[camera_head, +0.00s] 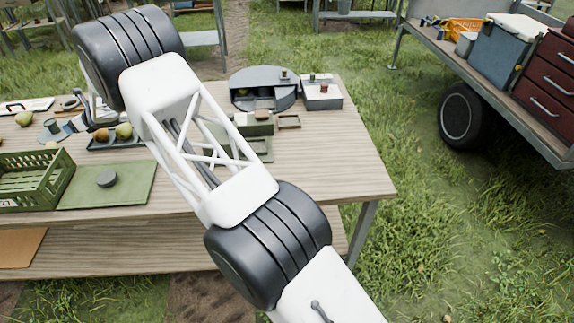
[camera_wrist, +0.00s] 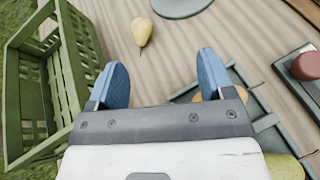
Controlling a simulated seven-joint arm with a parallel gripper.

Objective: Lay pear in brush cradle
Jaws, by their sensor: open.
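My gripper (camera_wrist: 162,62) is open and empty, its two blue fingers apart above the table. A small yellow pear (camera_wrist: 141,31) lies on bare wood beyond the fingertips in the wrist view, between the crate and a grey disc. A dark tray (camera_wrist: 262,122) is under and right of my right finger; it holds an orange-brown fruit (camera_wrist: 208,94) and a yellow-green pear (camera_wrist: 285,167), partly hidden by my gripper. In the head view, the tray's green pear (camera_head: 124,131) shows beside my arm. Another green pear (camera_head: 24,118) lies at the far left. I cannot tell which fixture is the brush cradle.
The table's right end is clear.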

